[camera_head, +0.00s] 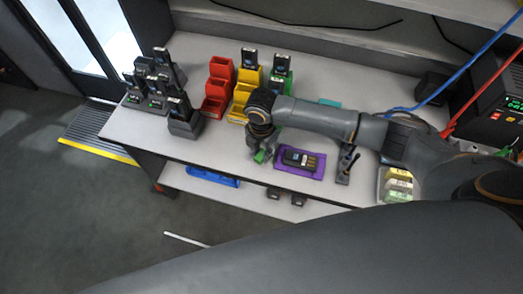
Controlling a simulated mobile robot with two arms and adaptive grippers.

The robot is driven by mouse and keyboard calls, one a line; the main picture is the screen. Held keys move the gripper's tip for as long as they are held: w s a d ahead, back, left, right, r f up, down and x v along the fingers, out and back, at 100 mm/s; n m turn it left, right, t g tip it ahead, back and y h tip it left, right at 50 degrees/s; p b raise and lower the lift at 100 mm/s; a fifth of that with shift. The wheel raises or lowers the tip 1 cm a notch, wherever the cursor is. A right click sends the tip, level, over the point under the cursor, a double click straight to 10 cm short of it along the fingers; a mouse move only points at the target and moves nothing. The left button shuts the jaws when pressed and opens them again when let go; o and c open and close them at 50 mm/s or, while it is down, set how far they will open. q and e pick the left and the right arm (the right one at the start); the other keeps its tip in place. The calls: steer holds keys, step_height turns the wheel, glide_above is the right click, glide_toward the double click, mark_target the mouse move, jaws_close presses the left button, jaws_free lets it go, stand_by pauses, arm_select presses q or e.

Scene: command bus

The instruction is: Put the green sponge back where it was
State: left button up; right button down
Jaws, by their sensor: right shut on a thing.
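My right gripper (262,152) hangs over the front part of the table, pointing down. It is shut on a small green block, which looks like the green sponge (260,157). The sponge sits at the fingertips, just left of a purple mat (283,174). The fingers hide part of it, and I cannot tell whether it touches the table. My left gripper is not in view.
A dark handheld device (300,160) lies on the purple mat. Red bins (215,88), yellow bins (243,88) and chargers with radios (182,118) stand on the left. A clear tray (380,193) holds yellow, pale and green pieces. A teal item (330,103) lies behind my arm.

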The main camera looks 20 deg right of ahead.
mark_target(261, 154)
steer(key=shift+f, duration=0.2)
steer(key=c, duration=1.1)
jaws_free()
step_height(261, 154, up, 12)
steer(key=b, duration=0.1)
steer(key=shift+r, duration=0.25)
